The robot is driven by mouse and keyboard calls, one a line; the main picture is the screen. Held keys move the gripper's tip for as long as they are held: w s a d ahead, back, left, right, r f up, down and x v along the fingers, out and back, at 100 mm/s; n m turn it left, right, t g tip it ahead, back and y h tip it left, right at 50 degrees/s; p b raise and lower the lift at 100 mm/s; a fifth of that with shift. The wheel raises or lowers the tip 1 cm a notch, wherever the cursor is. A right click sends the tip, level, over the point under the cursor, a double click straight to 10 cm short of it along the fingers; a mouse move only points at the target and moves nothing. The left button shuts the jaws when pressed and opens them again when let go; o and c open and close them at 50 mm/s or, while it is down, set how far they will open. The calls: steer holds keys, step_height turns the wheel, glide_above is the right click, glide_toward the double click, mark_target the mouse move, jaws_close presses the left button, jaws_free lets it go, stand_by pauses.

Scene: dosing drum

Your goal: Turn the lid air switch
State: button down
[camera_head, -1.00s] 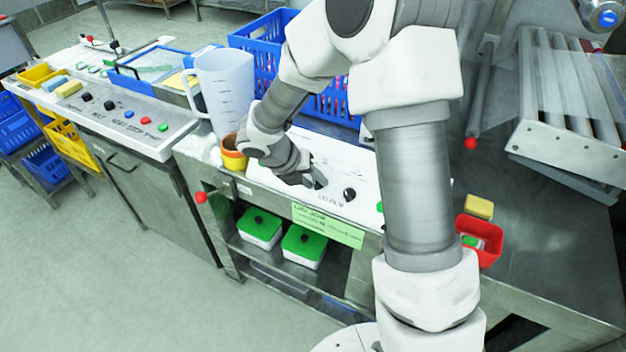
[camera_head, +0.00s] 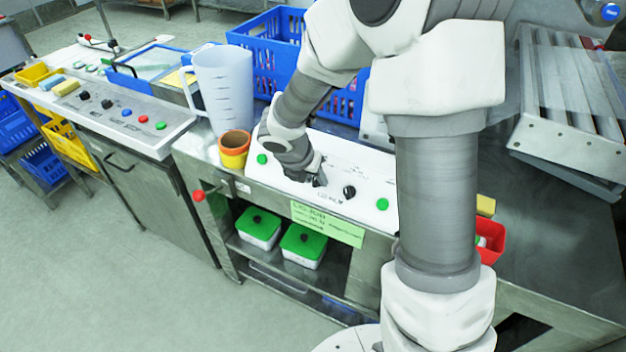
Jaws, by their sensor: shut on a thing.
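A white control panel (camera_head: 335,200) lies on the front of the steel bench, with a printed label below its knobs that I can barely read. My gripper (camera_head: 317,181) points down at the panel and is shut on a dark knob, left of a second black knob (camera_head: 349,192). The gripper covers most of the held knob, so its pointing direction is hidden. I cannot tell for sure from the lettering which knob is the lid air switch.
A green button (camera_head: 262,159) sits at the panel's left and another (camera_head: 382,204) at its right. An orange and yellow pot (camera_head: 234,150) and a clear jug (camera_head: 222,85) stand close left of my arm. A blue crate (camera_head: 265,42) stands behind. A red bin (camera_head: 490,243) is partly behind my arm.

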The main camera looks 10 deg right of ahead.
steer(key=m+t+y+b, duration=0.1)
steer(key=m+b, duration=0.2)
steer(key=b, duration=0.1)
steer(key=shift+s+d+f+m+t+y, duration=0.15)
steer(key=shift+d+f+m+t+y, duration=0.05)
steer(key=shift+m+t+y, duration=0.2)
steer(key=shift+s+r+m+t+y+b, duration=0.1)
steer(key=shift+m+t+y+b, duration=0.25)
steer(key=shift+m+b, duration=0.75)
steer(key=c, duration=0.9)
jaws_free()
